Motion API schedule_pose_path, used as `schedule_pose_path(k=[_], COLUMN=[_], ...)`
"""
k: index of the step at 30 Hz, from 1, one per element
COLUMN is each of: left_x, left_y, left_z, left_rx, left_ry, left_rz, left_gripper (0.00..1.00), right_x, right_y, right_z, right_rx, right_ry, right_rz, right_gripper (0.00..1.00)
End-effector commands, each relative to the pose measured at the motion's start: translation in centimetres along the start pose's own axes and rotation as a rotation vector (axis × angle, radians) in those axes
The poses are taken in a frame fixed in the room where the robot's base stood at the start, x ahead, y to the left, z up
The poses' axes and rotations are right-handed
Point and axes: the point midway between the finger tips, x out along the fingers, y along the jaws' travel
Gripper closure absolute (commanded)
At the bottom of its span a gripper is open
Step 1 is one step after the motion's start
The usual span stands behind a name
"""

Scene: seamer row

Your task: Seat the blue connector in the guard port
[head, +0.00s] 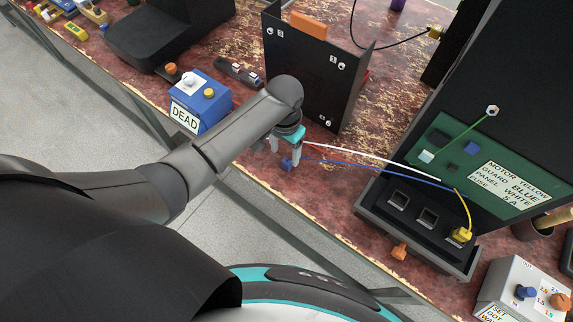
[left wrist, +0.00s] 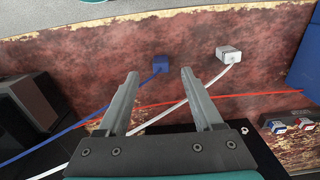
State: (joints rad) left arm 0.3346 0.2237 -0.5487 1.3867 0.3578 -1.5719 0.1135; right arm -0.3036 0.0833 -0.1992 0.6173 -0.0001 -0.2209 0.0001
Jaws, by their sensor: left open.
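The blue connector (head: 287,164) lies on the worn red bench below my left gripper (head: 286,148), its blue cable running right to the panel unit. In the left wrist view my left gripper (left wrist: 159,74) is open and empty, with the blue connector (left wrist: 161,63) just beyond the gap between its fingertips. A white connector (left wrist: 228,54) lies to the right of the fingers; in the head view it is hidden. The port block has two empty square ports (head: 399,199) (head: 427,217) and a yellow connector (head: 461,235) at its right end. No port names are readable. My right gripper is not in view.
A label card (head: 510,186) reads motor yellow, guard blue, panel white. A black upright panel (head: 312,70) stands behind my gripper. A blue box marked DEAD (head: 205,104) is at left, a grey knob box (head: 525,290) at lower right. An orange knob (head: 399,251) fronts the port block.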

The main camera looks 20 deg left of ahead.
Motion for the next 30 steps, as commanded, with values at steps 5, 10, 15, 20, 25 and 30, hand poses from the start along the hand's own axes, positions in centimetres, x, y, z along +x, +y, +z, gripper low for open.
schedule_pose_path(k=[5,10,15,20,25,30], left_x=[1.1,3.2,5.4,6.0,5.9,5.9], left_y=[0.0,0.0,0.0,0.0,0.0,0.0], left_z=[-0.1,-0.6,-0.7,-0.8,-0.8,-0.8], left_rx=[0.0,-0.001,0.0,0.001,0.001,0.001], left_ry=[0.001,0.0,0.0,0.002,0.002,0.002], left_rz=[0.0,0.0,-0.001,-0.001,-0.001,-0.001], left_gripper=[0.32,0.32,0.32,0.32,0.32,0.51], right_x=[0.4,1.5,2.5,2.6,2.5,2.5], right_y=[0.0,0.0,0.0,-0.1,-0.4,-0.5], right_z=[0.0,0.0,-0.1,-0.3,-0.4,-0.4], right_rx=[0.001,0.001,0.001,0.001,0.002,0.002], right_ry=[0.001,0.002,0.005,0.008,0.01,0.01], right_rz=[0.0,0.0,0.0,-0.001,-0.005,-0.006], right_gripper=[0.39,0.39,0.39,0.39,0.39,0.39])
